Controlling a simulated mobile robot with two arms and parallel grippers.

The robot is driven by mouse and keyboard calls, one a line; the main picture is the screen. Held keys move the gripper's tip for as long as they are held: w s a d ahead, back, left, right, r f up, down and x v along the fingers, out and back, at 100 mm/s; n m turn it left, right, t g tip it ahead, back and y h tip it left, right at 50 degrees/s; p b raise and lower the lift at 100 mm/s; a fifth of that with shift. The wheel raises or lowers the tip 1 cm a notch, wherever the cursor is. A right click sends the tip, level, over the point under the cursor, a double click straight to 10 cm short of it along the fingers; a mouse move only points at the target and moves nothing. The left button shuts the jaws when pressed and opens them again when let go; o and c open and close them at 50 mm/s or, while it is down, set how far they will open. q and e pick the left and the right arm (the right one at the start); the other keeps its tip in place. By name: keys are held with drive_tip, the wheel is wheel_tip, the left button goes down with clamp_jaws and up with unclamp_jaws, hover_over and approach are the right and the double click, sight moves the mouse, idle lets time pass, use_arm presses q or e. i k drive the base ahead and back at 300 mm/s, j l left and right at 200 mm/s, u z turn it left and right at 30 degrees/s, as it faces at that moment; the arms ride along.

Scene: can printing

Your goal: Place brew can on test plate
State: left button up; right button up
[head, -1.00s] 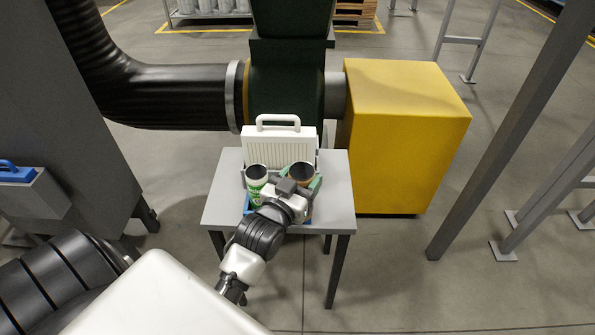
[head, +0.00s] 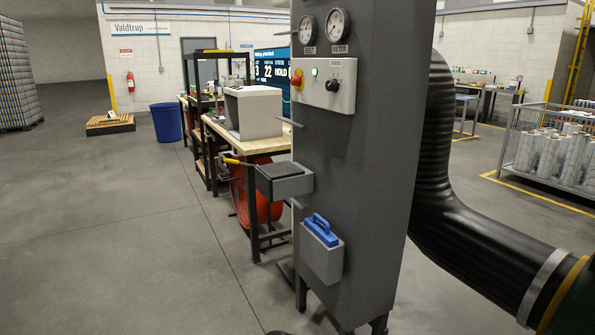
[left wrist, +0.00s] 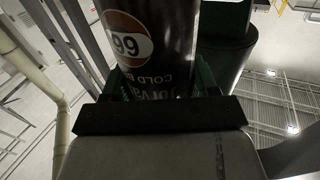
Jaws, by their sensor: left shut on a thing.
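The brew can (left wrist: 160,45) is dark with an orange and white round badge and COLD lettering. It shows in the left wrist view, with its top cut off by the frame. My left gripper (left wrist: 160,88) is shut on it, with green fingers on either side. In the head view, a small dark-topped plate (head: 279,169) juts from the left side of a tall grey cabinet. I cannot tell for sure whether it is the test plate. Neither gripper shows in the head view, so the can's distance from this plate cannot be told.
The cabinet (head: 352,190) carries gauges, buttons and a holder with a blue-handled block (head: 321,245). A black duct (head: 470,235) runs at right. A workbench (head: 250,140) with a grey box and a red round machine (head: 255,195) stand behind.

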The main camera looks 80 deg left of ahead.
sight(280, 169)
drive_tip(key=j+u, duration=0.25)
drive_tip(key=u, duration=0.2)
drive_tip(key=i+j+u, duration=0.1)
drive_tip(key=u, duration=0.35)
drive_tip(key=i+j+u, duration=0.1)
drive_tip(key=j+u, duration=0.2)
drive_tip(key=u, duration=0.15)
drive_tip(key=i+j+u, duration=0.15)
drive_tip(key=u, duration=0.3)
